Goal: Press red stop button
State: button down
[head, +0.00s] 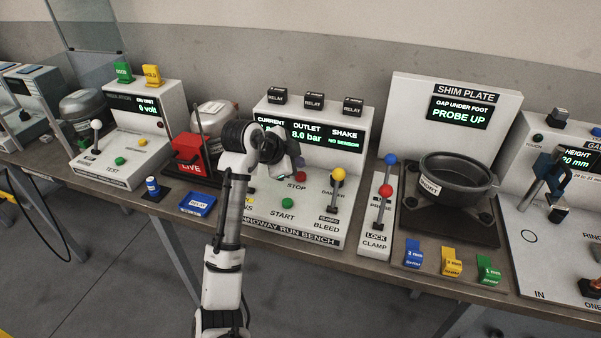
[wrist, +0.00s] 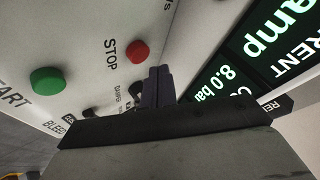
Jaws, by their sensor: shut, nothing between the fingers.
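The red stop button (wrist: 138,52) shows clearly in the wrist view beside the STOP label, on the white sloped panel of the run bench (head: 262,226). In the head view my gripper (head: 292,160) is over the panel, in front of the display. The green start button (wrist: 46,81) also shows in the head view (head: 288,203).
The bleed lever with a yellow knob (head: 338,175) stands right of the stop button. A red LIVE box (head: 188,152) is left of my arm.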

aim_at(297, 177)
notch_tip(297, 177, up, 4)
jog(key=shift+r+p, duration=0.1)
jog(key=shift+p, duration=1.15)
